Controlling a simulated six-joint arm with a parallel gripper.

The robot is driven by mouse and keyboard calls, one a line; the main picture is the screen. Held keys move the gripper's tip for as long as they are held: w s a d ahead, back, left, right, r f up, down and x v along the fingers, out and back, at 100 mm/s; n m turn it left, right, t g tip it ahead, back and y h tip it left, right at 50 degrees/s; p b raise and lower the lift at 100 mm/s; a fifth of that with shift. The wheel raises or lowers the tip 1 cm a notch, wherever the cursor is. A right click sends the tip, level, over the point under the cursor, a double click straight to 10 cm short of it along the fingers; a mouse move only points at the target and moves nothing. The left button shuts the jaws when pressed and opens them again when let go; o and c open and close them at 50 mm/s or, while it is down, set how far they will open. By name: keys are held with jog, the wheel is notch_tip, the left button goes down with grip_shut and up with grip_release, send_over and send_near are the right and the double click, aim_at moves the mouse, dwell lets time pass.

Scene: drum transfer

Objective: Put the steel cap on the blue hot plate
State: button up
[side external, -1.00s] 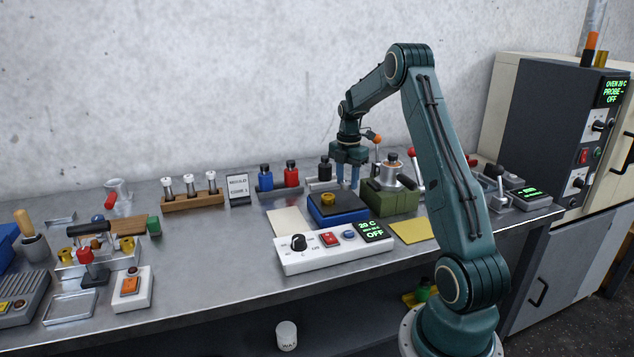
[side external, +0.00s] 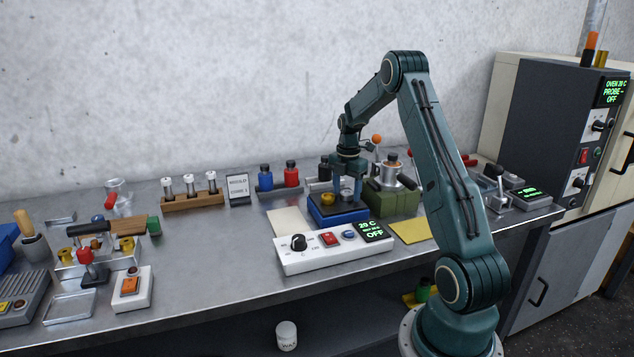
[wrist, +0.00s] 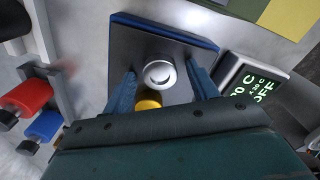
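The blue hot plate (side external: 337,218) has a dark top; it fills the middle of the wrist view (wrist: 128,48). The steel cap, a round silver piece, shows over the plate's top in the wrist view (wrist: 160,73). A brass-yellow piece (side external: 327,198) is beside it; in the wrist view it is partly hidden by my gripper's body (wrist: 148,100). My gripper (side external: 347,200) points down at the plate. In the wrist view its blue fingers (wrist: 161,71) stand either side of the cap, with a gap on both sides. Whether the cap's underside touches the plate is not clear.
A white control box (side external: 330,247) with a display stands in front of the plate. A green block with a metal pot (side external: 390,195) stands close on the right. A pale sheet (side external: 288,222) lies left.

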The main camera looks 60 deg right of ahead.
aim_at(347, 192)
notch_tip(347, 192, up, 12)
jog(key=shift+r, duration=0.15)
dwell(0.8)
dwell(0.4)
